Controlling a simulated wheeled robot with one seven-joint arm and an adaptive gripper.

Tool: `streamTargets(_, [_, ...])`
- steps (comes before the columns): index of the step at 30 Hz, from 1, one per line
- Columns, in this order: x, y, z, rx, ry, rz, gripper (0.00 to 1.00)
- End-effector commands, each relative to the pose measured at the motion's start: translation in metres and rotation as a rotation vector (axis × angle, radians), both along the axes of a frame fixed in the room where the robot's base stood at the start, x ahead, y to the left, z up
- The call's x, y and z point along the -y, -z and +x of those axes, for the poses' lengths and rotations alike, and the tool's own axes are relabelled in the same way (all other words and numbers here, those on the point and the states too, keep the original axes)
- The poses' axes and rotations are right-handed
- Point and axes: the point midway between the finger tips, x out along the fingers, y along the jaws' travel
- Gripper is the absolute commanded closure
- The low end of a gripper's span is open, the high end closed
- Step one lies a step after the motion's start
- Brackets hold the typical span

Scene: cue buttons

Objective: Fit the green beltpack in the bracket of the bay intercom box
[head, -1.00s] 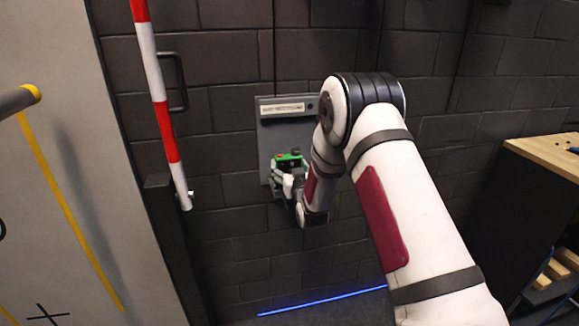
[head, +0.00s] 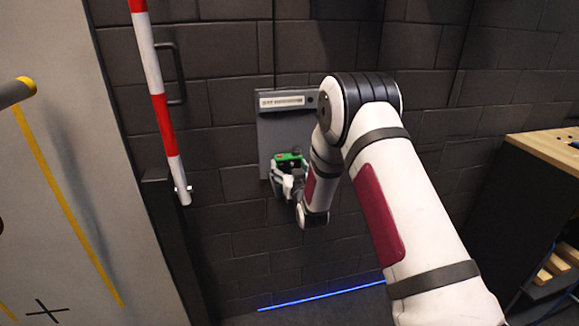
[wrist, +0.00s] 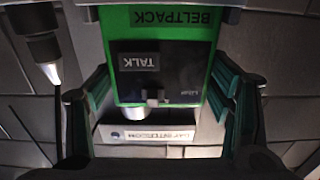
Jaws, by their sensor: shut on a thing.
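The green beltpack (wrist: 180,28) fills the upper middle of the wrist view, with BELTPACK and TALK labels upside down and a dark panel. In the head view the beltpack (head: 288,158) is at the lower part of the bay intercom box (head: 280,140), a grey wall panel with a white label strip. The box's label (wrist: 150,133) also shows in the wrist view, beyond the beltpack. My gripper (head: 286,178) is shut on the beltpack, with a finger on each side. The bracket is hidden behind the beltpack and gripper, so I cannot tell whether the beltpack is seated.
A red and white striped barrier pole (head: 160,95) stands left of the box. A grey panel with a yellow line is at far left. A wooden workbench (head: 548,148) is at the right. A blue light strip (head: 320,296) runs low along the wall.

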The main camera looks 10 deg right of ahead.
Motion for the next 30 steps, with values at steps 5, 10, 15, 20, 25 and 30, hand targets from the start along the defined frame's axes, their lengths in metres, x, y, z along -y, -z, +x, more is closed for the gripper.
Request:
streamTargets(5, [0.000,0.004,0.000,0.001,0.000,0.000,0.65])
streamTargets(10, [0.000,0.008,0.000,0.001,0.000,0.000,0.65])
streamTargets(15, [0.000,0.012,0.000,0.001,0.000,0.000,0.65])
streamTargets(20, [0.000,0.012,0.000,0.002,0.000,0.000,0.65])
streamTargets(25, [0.000,0.012,0.000,0.002,0.000,0.000,0.04])
streamTargets(30, [0.000,0.012,0.000,0.000,0.000,0.000,0.04])
